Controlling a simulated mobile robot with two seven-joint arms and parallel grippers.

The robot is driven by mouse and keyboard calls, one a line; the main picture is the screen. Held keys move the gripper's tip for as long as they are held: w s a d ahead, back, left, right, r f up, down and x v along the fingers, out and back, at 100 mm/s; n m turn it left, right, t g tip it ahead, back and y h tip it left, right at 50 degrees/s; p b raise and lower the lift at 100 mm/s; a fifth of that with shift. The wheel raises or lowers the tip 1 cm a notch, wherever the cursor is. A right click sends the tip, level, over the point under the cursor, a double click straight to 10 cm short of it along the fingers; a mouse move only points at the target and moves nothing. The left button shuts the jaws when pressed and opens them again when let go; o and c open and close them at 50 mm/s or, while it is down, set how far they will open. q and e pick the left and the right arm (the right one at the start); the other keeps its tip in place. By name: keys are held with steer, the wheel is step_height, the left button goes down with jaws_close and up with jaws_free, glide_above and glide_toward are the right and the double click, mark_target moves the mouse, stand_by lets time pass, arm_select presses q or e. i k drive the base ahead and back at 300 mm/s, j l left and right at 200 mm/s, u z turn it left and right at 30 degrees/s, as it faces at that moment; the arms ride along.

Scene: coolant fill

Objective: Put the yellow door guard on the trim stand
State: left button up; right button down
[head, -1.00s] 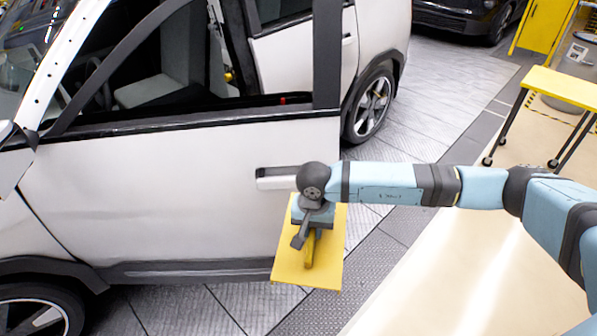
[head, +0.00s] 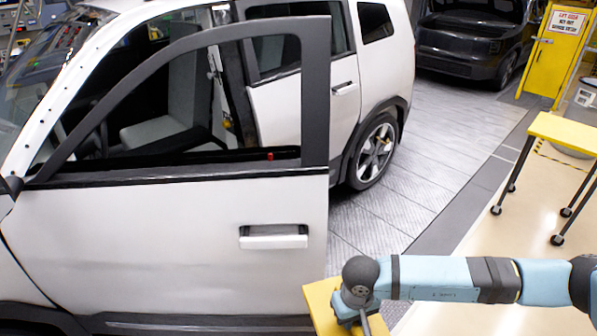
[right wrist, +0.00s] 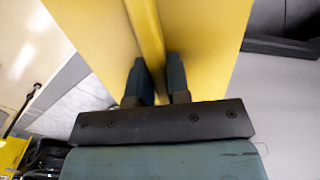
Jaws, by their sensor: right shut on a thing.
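The yellow door guard (head: 320,302) is a flat yellow panel at the bottom of the head view, partly cut off by the frame edge. My right gripper (right wrist: 160,80) is shut on the raised yellow rib in the middle of the guard, as the right wrist view shows. The guard (right wrist: 205,40) fills the upper middle of that view. In the head view the guard overlaps the lower rear corner of the open car door; I cannot tell whether they touch. A yellow-topped stand (head: 570,134) with dark legs on casters is at the right, apart from the guard. My left gripper is out of view.
The open white car door (head: 160,255) and the white car (head: 375,75) fill the left and centre. A yellow cabinet (head: 553,50) and a dark car (head: 470,45) are at the back. Bare floor (head: 475,215) lies between the car and the stand.

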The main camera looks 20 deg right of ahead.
mark_target(570, 133)
steer(key=i+l+z, duration=0.2)
steer(key=l+z, duration=0.2)
steer(key=i+l+z, duration=0.3)
steer(key=l+z, duration=0.15)
steer(key=i+l+z, duration=0.55)
steer(key=z, duration=0.3)
steer(key=i+z, duration=0.4)
steer(key=i, duration=2.5)
steer(key=i+u, duration=0.15)
steer(key=i, duration=0.3)
steer(key=i+l+u, duration=0.15)
steer(key=i, duration=0.25)
steer(key=i+l+u, duration=0.15)
steer(key=i, duration=0.3)
steer(key=i+l+u, duration=0.15)
steer(key=i+u, duration=0.15)
steer(key=i+l+u, duration=0.25)
steer(key=i, duration=0.15)
